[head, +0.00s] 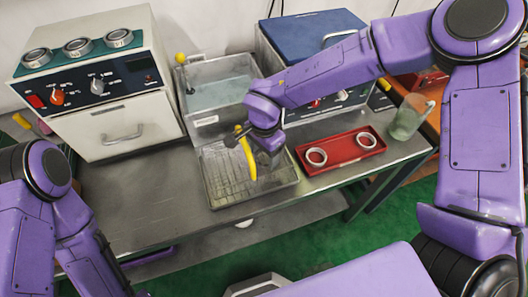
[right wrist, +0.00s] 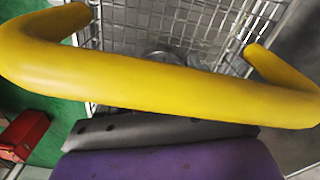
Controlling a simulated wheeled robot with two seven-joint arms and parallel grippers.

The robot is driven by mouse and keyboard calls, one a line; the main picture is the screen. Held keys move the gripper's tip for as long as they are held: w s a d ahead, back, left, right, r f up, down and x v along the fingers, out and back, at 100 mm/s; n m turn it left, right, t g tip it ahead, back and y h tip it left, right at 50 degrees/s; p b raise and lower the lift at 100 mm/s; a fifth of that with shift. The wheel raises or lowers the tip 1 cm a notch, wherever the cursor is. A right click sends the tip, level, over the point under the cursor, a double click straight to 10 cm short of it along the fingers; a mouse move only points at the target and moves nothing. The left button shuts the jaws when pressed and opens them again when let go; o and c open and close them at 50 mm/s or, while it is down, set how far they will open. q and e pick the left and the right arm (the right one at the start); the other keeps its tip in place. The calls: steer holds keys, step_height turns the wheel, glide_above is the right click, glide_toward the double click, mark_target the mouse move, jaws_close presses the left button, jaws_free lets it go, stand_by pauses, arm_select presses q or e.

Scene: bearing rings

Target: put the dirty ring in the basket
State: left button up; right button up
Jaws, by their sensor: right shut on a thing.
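A wire basket (head: 220,165) with a yellow handle (head: 247,155) is at the grated metal tray on the bench; I cannot tell whether it rests there. My right gripper (head: 255,140) is shut on this handle, which spans the right wrist view (right wrist: 160,80). There the wire mesh (right wrist: 205,30) shows behind it, with a grey metal ring-like thing (right wrist: 165,56) partly hidden by the handle. Two rings (head: 316,157) (head: 366,140) lie in a red tray. Three more (head: 37,57) sit on the left machine. I cannot tell which is dirty. My left gripper is out of view.
A clear tank of liquid (head: 220,92) stands behind the basket. The red tray (head: 341,151) is right of it, and a glass jar (head: 408,118) stands farther right. A blue-lidded machine (head: 312,35) is at the back. The bench's left part (head: 140,190) is clear.

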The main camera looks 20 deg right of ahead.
mark_target(265, 157)
steer(key=o, duration=1)
steer(key=shift+f, duration=0.15)
steer(key=shift+o, duration=0.2)
step_height(265, 157, up, 12)
steer(key=shift+r, duration=0.2)
